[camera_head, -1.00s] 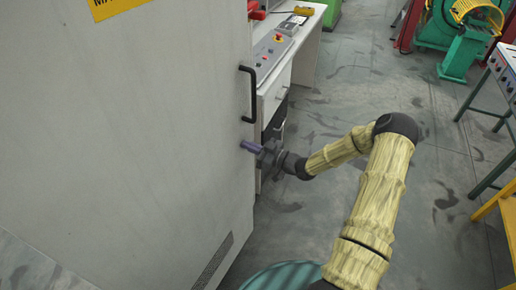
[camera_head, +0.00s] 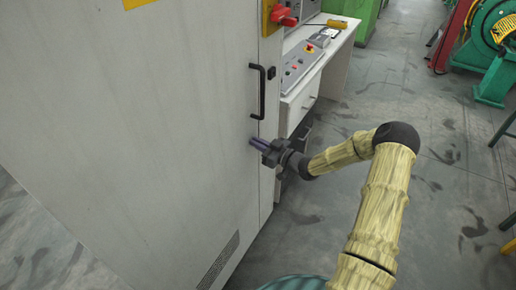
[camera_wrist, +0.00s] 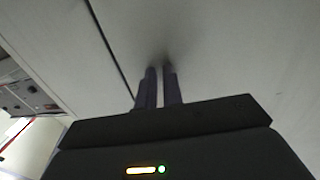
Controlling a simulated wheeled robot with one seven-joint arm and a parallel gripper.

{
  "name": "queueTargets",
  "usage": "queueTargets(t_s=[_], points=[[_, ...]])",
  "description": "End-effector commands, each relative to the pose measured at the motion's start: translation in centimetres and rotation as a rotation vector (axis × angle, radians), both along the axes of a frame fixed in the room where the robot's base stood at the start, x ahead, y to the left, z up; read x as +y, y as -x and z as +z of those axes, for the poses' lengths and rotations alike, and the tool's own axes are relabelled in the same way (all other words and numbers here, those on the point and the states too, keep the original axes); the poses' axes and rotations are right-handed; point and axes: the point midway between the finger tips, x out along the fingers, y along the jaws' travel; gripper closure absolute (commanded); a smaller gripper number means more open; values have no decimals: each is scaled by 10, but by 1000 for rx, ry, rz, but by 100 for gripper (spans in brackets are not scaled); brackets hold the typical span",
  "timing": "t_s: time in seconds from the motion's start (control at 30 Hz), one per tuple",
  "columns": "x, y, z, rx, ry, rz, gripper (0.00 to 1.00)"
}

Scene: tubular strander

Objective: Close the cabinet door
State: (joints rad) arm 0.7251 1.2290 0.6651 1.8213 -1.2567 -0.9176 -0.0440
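The cabinet door (camera_head: 150,130) is a large light-grey panel filling the left of the head view. It looks nearly flush with the cabinet's narrow front edge (camera_head: 268,180); any small gap is hard to tell. A black bar handle (camera_head: 257,92) is near the door's right edge. My gripper (camera_head: 258,144) is below the handle, fingertips at the door face, seemingly touching it. In the wrist view its two dark fingers (camera_wrist: 159,72) are close together with nothing between them, pointing at the door surface (camera_wrist: 200,45). A dark seam (camera_wrist: 110,50) runs to their left.
A red switch on a yellow plate (camera_head: 282,15) is on the cabinet beside the door's upper right. A grey control desk (camera_head: 305,62) stands behind the cabinet. Green machinery (camera_head: 495,60) is at the far right. The floor (camera_head: 440,190) right of my arm is clear.

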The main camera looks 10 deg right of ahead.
Motion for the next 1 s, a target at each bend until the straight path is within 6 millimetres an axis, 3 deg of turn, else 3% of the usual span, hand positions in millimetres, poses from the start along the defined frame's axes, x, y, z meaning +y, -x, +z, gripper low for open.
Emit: queueTargets(t_s=[0.03,0.17,0.57,1.0], points=[[10,-6,10,-17,-11,8,100],[12,-6,11,-18,-11,8,100],[1,2,11,-19,-11,12,100],[-68,53,4,-9,-3,6,100]])
